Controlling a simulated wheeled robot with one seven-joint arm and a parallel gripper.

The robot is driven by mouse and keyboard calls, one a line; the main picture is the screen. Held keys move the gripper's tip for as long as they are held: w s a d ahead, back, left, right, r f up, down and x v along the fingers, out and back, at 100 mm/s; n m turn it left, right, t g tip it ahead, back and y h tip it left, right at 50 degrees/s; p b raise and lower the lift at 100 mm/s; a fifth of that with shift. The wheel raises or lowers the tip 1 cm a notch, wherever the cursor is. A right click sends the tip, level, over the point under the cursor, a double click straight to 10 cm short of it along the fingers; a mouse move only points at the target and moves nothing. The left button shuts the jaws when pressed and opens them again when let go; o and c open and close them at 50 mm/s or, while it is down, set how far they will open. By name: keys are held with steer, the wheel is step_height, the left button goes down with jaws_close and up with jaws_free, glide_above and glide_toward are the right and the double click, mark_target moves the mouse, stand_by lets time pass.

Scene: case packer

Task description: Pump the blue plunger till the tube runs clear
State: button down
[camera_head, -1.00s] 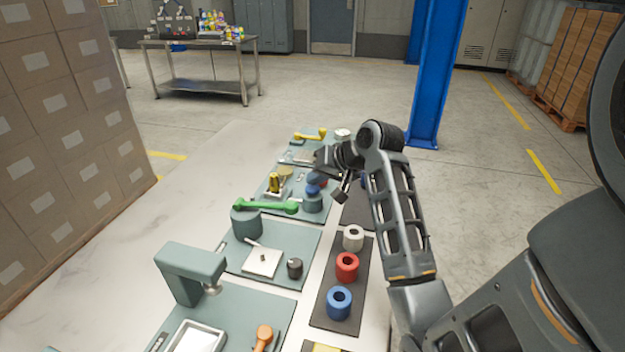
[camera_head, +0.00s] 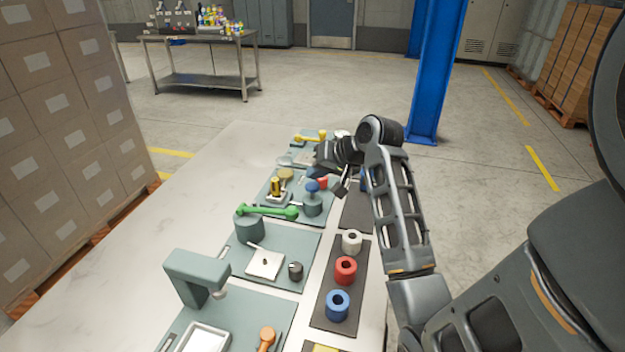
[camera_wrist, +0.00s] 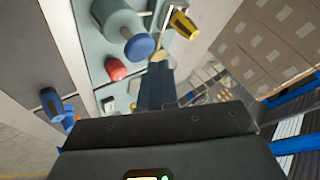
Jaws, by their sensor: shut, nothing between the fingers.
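The blue plunger (camera_head: 313,187) has a round blue cap on a short stem. It rises from a grey cylindrical base (camera_head: 313,205) on a grey-green board. In the wrist view the blue cap (camera_wrist: 139,46) is just beyond my fingertips, up and left of them, with a small visible gap. My gripper (camera_wrist: 156,82) is shut and empty. In the head view my gripper (camera_head: 341,187) is right of the plunger, its tips partly hidden by the wrist. A yellow upright cylinder (camera_head: 275,186) stands left of the plunger; I cannot tell whether it is the tube.
A red knob (camera_head: 322,183) is close behind the plunger. A green lever (camera_head: 268,212) lies in front on a grey drum. White, red (camera_head: 345,270) and blue rings stand on a dark mat front right. A yellow handle (camera_head: 310,138) is farther back. The table's left side (camera_head: 190,190) is clear.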

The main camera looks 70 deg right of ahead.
mark_target(317, 186)
stand_by(0.3)
steer(key=shift+r+p, duration=0.65)
steer(key=shift+r, duration=1.9)
steer(key=shift+s, duration=0.1)
